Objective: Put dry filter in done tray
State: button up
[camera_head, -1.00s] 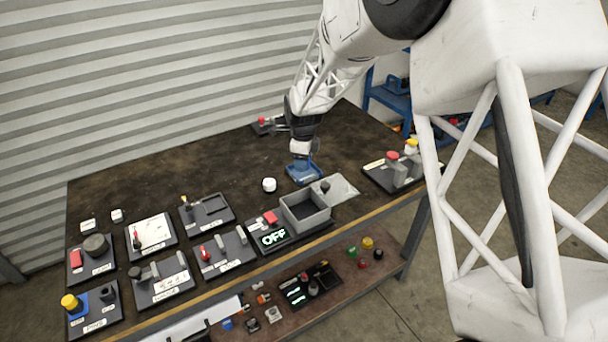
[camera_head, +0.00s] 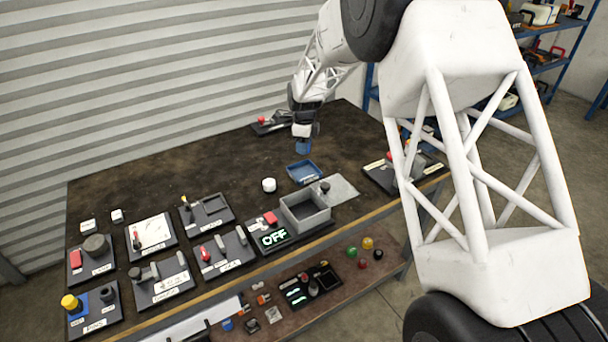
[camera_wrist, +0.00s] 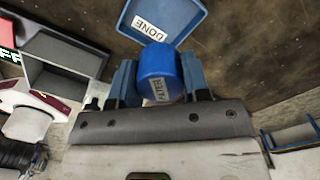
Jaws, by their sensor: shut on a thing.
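The blue cylindrical filter (camera_wrist: 158,65), with a white FILTER label, sits between the two blue fingers of my gripper (camera_wrist: 158,78) in the wrist view. My gripper is shut on it. In the head view my gripper (camera_head: 303,146) is raised above the table, behind the blue done tray (camera_head: 316,168); filter and fingers blend into one blue patch there. The tray also shows in the wrist view (camera_wrist: 185,14), with its DONE label, just beyond the filter. The visible part of its floor looks empty. The filter's underside is hidden.
A grey open box (camera_head: 318,222) stands in front of the tray, beside an OFF display (camera_head: 272,238). A white round piece (camera_head: 269,185) lies left of the tray. Several black-based fixtures fill the table's left front. The table behind the tray is mostly clear.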

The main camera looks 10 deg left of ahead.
jog(key=shift+f, duration=0.1)
send_over(304, 174)
jog(key=shift+f, duration=3.05)
jog(key=shift+f, duration=1.85)
jog(key=shift+f, duration=0.15)
jog(key=o, duration=1)
notch_tip(304, 174, up, 12)
jog(key=shift+r, duration=0.15)
